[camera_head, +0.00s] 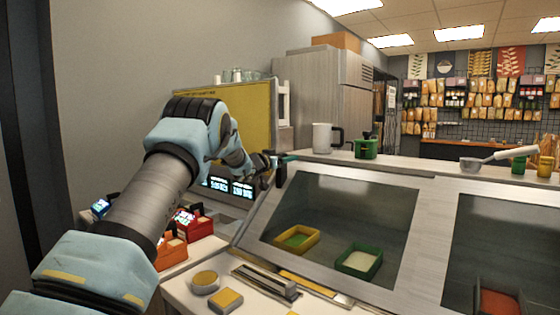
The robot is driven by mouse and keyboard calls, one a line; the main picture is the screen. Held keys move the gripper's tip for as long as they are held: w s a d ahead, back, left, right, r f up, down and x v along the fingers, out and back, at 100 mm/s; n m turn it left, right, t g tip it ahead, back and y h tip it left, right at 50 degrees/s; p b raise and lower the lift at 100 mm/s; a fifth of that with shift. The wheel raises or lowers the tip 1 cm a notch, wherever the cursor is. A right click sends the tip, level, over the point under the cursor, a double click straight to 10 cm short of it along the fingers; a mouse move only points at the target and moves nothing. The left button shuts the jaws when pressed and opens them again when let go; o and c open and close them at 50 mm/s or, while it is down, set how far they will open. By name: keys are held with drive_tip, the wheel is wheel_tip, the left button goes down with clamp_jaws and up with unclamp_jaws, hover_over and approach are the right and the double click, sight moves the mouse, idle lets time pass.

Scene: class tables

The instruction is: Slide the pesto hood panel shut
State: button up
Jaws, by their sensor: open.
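The slanted food hood has a framed glass panel (350,205) on the left. Behind this glass sit a yellow-rimmed tray (297,238) with green contents, which look like pesto, and a green-rimmed tray (358,261) with pale contents. I cannot tell from this view how far the panel is slid. My gripper (283,168) is open and empty at the hood's upper left corner, close to the frame. Its fingertips are small and partly hidden, and contact with the panel is unclear.
A second glass panel (508,245) is on the right, above a red tray. A white pitcher (322,138), a green container (366,149) and a ladle pan (478,163) stand on the hood's top ledge. Red boxes (186,222) and a round tin (205,282) crowd the counter at left.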

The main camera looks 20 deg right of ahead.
drive_tip(key=b+v, duration=0.4)
drive_tip(key=v, duration=0.6)
drive_tip(key=shift+a, duration=0.2)
drive_tip(key=shift+s, duration=0.1)
